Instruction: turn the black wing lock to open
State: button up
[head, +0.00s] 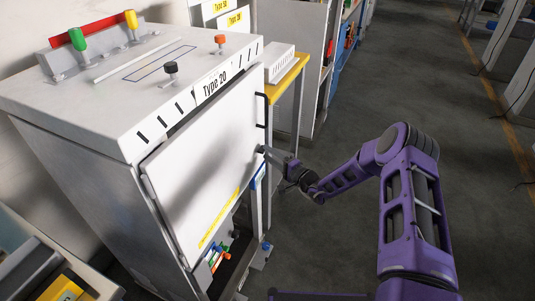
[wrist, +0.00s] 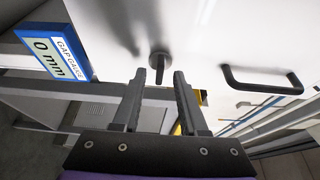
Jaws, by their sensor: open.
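The black wing lock (wrist: 160,59) is a small dark knob with a narrow wing on the white door panel (wrist: 205,45) in the wrist view. My gripper (wrist: 166,76) is open, with its two fingertips just in front of the lock and the wing showing between them. I cannot tell if either finger touches it. In the head view my gripper (head: 266,151) reaches in from the right to the right edge of the door panel (head: 200,155) of the Type 20 cabinet (head: 75,185). The lock is hard to make out there.
A black bar handle (wrist: 264,88) sits right of the lock in the wrist view. A blue-framed gap gauge sign (wrist: 55,56) is at left. Green (head: 78,40), yellow, orange and black knobs stand on the cabinet top. The grey floor (head: 330,235) at right is clear.

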jog(key=shift+w+a, duration=0.45)
jog(key=shift+a, duration=0.05)
grip_shut()
